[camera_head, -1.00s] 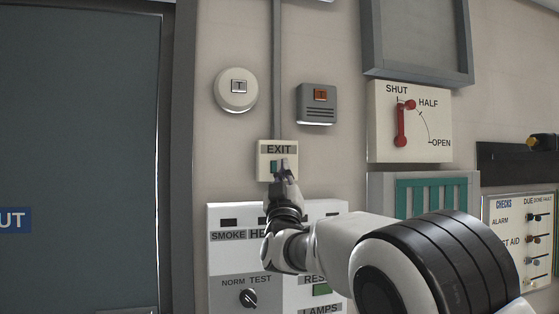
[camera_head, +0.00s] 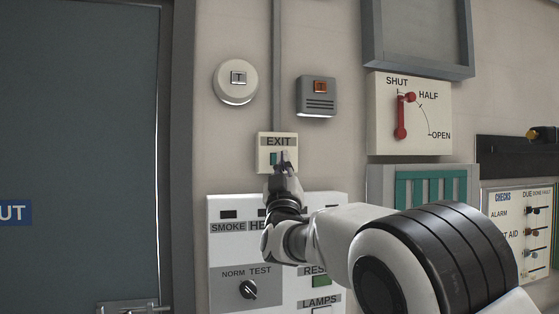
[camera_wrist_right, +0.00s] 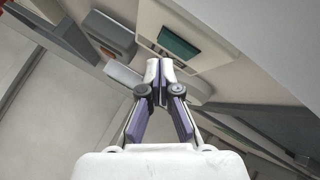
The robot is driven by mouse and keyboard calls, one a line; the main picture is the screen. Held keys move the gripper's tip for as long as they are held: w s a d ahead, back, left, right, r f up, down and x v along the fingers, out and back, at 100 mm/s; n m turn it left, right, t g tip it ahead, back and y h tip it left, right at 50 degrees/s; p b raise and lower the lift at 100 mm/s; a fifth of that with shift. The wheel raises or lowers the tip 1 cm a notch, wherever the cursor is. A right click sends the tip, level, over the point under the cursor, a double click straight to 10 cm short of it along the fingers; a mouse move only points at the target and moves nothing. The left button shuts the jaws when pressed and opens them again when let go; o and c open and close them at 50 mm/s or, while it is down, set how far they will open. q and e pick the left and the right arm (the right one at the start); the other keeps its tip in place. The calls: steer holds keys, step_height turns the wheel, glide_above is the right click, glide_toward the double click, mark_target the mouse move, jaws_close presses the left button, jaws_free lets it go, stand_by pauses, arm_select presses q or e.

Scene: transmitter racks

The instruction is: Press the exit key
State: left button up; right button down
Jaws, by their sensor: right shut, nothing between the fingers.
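The exit key is a green key (camera_head: 273,158) on a small cream plate (camera_head: 261,154) labelled EXIT on the wall. My right gripper (camera_head: 285,156) is shut and empty, its fingertips in front of the plate and covering the right part of the key. In the right wrist view the green key (camera_wrist_right: 178,42) lies just beyond the shut fingertips (camera_wrist_right: 160,66). I cannot tell whether the fingertips touch the key or the plate. My left gripper is not in view.
A white panel (camera_head: 218,200) with SMOKE, a NORM/TEST knob and LAMPS is below the plate. A red SHUT/HALF/OPEN lever (camera_head: 401,120) is right; a dark door (camera_head: 80,120) is left.

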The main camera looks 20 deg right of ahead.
steer(key=shift+w, duration=0.15)
steer(key=shift+w, duration=0.3)
steer(key=shift+w+p, duration=0.3)
steer(key=shift+p, duration=0.2)
stand_by(0.6)
steer(key=shift+s+b, duration=0.75)
steer(key=shift+b, duration=0.2)
